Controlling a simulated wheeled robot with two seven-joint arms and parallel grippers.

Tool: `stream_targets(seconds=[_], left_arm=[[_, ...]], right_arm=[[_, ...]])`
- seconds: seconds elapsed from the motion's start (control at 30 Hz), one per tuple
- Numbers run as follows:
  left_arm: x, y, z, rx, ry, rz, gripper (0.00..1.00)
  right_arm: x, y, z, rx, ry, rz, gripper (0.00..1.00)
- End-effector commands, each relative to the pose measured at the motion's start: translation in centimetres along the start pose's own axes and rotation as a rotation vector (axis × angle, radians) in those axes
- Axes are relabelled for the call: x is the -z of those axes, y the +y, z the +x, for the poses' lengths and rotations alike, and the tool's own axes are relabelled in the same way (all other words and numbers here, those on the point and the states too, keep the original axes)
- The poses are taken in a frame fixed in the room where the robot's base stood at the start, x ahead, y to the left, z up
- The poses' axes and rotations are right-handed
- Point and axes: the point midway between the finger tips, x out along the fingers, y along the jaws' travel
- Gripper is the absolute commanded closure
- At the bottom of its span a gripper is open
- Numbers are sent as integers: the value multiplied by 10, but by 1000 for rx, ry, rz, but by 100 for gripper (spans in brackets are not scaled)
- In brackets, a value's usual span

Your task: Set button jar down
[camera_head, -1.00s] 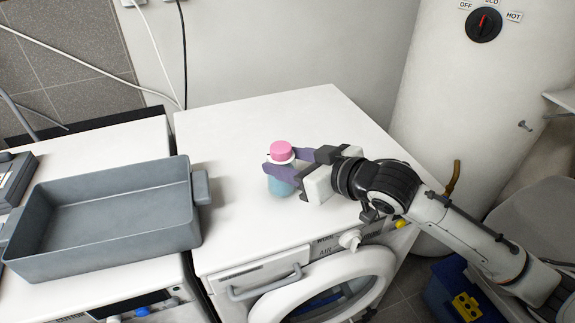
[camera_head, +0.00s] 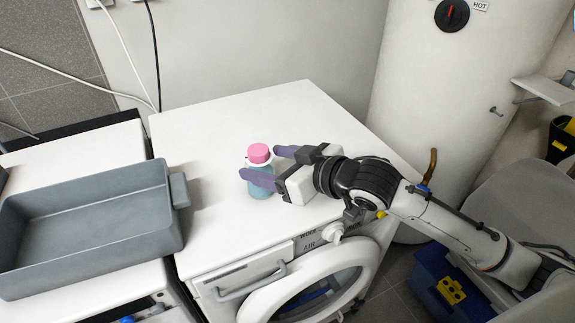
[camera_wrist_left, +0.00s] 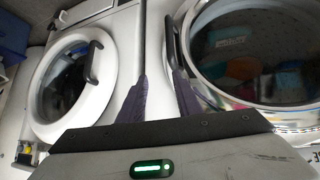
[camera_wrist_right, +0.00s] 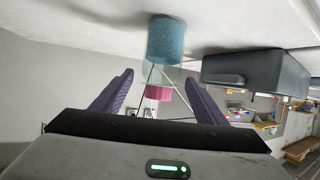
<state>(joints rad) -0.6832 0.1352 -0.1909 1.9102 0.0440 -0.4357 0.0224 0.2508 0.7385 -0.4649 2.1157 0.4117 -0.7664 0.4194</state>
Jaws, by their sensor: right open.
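The button jar (camera_head: 262,180) has a speckled blue body and a pink lid (camera_head: 258,153). It stands upright on the white top of the right-hand washing machine (camera_head: 215,150). My right gripper (camera_head: 262,163) is open, with its purple fingers spread on either side of the jar. In the right wrist view, which is upside down, the jar (camera_wrist_right: 165,42) rests on the white top, beyond the spread fingers (camera_wrist_right: 158,92). My left gripper (camera_wrist_left: 160,85) shows only in its wrist view, open and empty in front of the washing machine doors.
A grey tub (camera_head: 85,215) stands on the machine to the left of the jar. A white boiler (camera_head: 430,100) stands behind on the right. A blue crate (camera_head: 440,285) is on the floor at lower right. The machine top behind the jar is clear.

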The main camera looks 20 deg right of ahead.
Motion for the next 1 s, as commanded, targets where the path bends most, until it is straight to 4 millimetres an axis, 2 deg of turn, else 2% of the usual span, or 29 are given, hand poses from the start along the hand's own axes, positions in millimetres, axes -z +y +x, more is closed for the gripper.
stream_targets(seconds=[0.3,0.43,0.7,1.0], left_arm=[[-4,0,1,0,-5,-1,69],[-5,0,2,0,-5,-1,69],[-6,0,2,0,-6,-1,69],[-6,0,2,0,-6,-1,69]], right_arm=[[-3,0,-69,-1,-6,-4,33],[-2,0,-90,-1,-5,-2,33],[-1,-1,-109,1,-3,0,33],[0,0,-111,1,-1,-1,33]])
